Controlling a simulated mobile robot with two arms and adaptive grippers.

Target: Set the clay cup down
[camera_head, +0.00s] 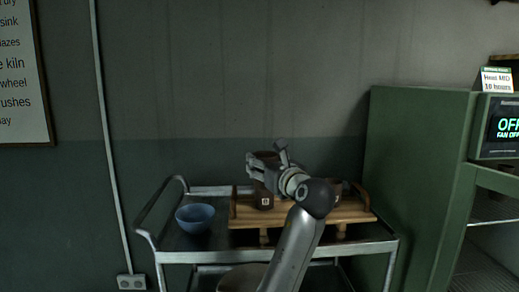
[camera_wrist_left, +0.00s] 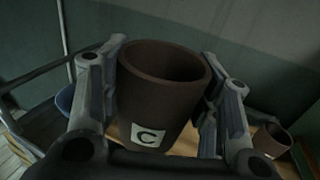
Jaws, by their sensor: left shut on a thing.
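The clay cup, dark brown with a white "C" label, stands nearly upright between the fingers of my left gripper in the left wrist view (camera_wrist_left: 165,95). It also shows in the head view (camera_head: 264,190), partly covered by the gripper. My left gripper (camera_head: 265,162) is shut on the cup, with one finger on each side. The cup is over the left part of a wooden rack (camera_head: 245,216) on a metal cart. Its base is hidden in the wrist view, so I cannot tell whether it touches the rack. My right gripper is not in view.
A blue bowl (camera_head: 195,218) sits on the cart (camera_head: 190,257) left of the rack. Another brown cup (camera_wrist_left: 272,140) stands on the rack to the right. A green cabinet (camera_head: 415,180) is close on the cart's right, and the wall is behind.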

